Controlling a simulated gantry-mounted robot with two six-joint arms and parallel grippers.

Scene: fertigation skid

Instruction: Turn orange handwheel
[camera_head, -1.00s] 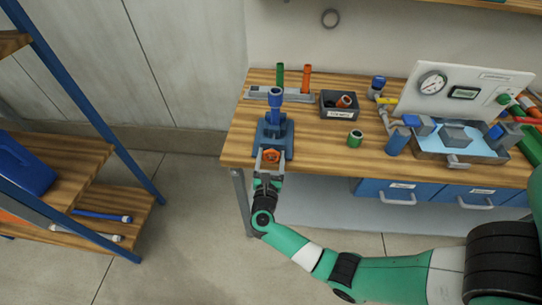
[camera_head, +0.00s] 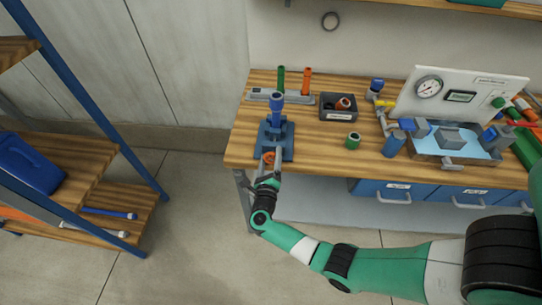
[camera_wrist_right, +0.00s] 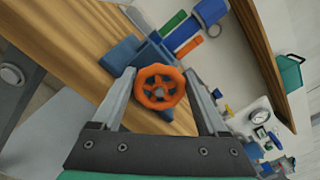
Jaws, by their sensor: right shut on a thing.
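The orange handwheel (camera_wrist_right: 159,88) sits on the front of a blue valve stand (camera_head: 275,137) at the left end of the workbench. In the head view, the handwheel (camera_head: 269,157) is partly hidden by my right gripper (camera_head: 268,166). In the right wrist view, my right gripper (camera_wrist_right: 161,92) has one finger on each side of the wheel, and it is shut on the wheel's rim. The wrist is rolled, so the bench looks tilted in that view. My left gripper is not in view.
A rack with green and orange tubes (camera_head: 281,97) stands behind the valve. A dark bin (camera_head: 338,107), a green ring (camera_head: 353,140) and a gauge panel (camera_head: 460,95) are to the right. A blue-framed shelf (camera_head: 95,130) stands left, with open floor between.

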